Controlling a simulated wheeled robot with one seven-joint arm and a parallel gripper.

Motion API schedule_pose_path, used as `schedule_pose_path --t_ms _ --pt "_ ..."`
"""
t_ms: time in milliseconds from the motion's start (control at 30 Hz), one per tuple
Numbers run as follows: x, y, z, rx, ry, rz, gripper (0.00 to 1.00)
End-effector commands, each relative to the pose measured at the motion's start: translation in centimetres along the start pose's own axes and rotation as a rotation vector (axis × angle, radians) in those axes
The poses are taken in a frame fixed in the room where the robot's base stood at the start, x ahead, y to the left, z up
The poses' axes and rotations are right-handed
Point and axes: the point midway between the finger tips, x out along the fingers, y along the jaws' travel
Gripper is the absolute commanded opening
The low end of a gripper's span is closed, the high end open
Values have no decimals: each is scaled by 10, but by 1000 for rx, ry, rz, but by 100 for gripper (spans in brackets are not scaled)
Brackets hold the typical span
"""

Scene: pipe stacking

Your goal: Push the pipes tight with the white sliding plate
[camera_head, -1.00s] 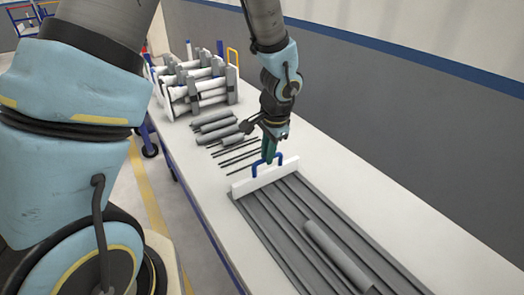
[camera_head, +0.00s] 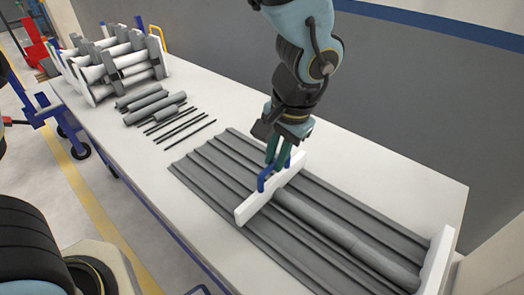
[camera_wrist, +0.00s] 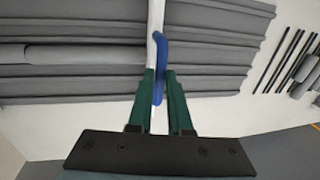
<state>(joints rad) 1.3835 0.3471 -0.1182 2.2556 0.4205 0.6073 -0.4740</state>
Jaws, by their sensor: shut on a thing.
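The white sliding plate (camera_head: 246,210) stands upright across the grooved grey tray (camera_head: 205,170), partway along it. My gripper (camera_head: 277,158) is shut on the plate's blue handle (camera_head: 265,180). The wrist view shows the green fingers (camera_wrist: 160,105) on either side of the handle (camera_wrist: 160,62). A grey pipe row (camera_head: 320,226) lies in a groove between the plate and a white end plate (camera_head: 438,262). In the wrist view the pipe (camera_wrist: 85,54) reaches the plate (camera_wrist: 154,25) or nearly so. A visible edge (camera_wrist: 28,54) crosses the row. Contact at the end plate is unclear.
Loose grey pipes (camera_head: 150,105) and thin dark rods (camera_head: 185,130) lie on the white table (camera_head: 225,105) beyond the tray. A rack of pipes (camera_head: 115,65) stands at the far end. A grey wall (camera_head: 420,110) runs along the right side.

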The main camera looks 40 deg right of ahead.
Motion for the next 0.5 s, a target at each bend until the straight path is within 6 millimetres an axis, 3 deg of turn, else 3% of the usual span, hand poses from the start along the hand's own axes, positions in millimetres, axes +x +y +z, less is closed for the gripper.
schedule_pose_path --t_ms 367,400,500 --pt "-1 4 0 0 1 2 0" --pt "-1 4 0 1 1 2 18" --pt "-1 4 0 0 1 2 30"
